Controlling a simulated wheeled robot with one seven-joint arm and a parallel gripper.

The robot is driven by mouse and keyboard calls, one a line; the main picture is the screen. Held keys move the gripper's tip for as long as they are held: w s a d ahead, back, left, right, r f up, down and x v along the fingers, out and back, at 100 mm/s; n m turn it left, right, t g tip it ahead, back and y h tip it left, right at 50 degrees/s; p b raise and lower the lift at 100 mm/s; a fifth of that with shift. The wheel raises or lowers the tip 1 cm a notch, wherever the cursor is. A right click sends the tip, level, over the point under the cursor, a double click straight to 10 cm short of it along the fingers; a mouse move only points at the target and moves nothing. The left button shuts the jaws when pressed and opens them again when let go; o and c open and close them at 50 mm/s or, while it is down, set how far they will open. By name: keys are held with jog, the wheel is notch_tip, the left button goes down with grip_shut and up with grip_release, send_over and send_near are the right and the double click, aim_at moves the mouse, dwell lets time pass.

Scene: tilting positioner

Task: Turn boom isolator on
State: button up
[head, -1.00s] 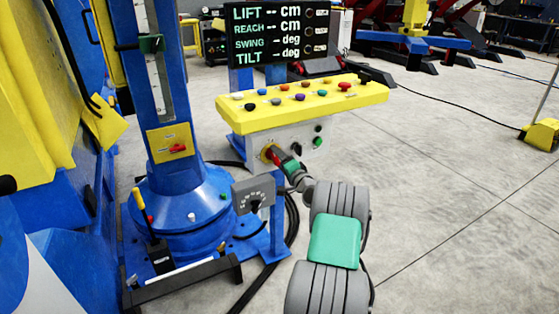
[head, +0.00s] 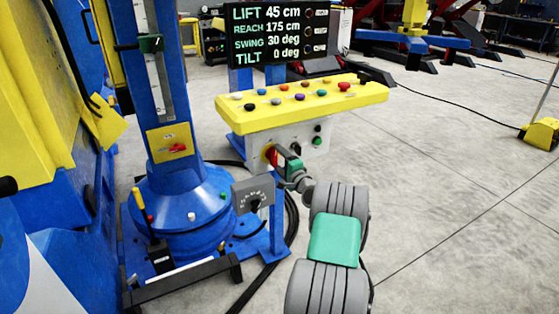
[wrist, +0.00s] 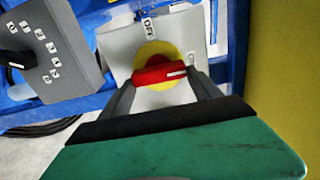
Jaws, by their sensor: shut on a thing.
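A red isolator handle (wrist: 165,73) on a round yellow plate (wrist: 151,54) is on the grey console box. My gripper (wrist: 165,82) is shut on this handle. The handle lies nearly level in the wrist view. Its white mark points right, towards a label read as ON, partly hidden; the OFF label (wrist: 147,25) is above. In the head view, the handle (head: 269,156) is partly hidden by my gripper (head: 279,159). Another red handle (head: 176,148) sits on a yellow plate (head: 166,138) on the blue column. I cannot read which one is the boom isolator.
The lit display (head: 279,33) reads lift 45 cm, reach 175 cm, swing 30 deg, tilt 0 deg. Below it is a yellow panel (head: 375,95) with several coloured buttons. A grey dial box (wrist: 47,50) is left of the handle. Open floor (head: 450,210) lies right.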

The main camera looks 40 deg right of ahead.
jog(key=o, duration=1.4)
jog(key=shift+s, duration=0.1)
jog(key=v, duration=0.7)
jog(key=shift+s, duration=0.3)
jog(key=shift+a, duration=0.1)
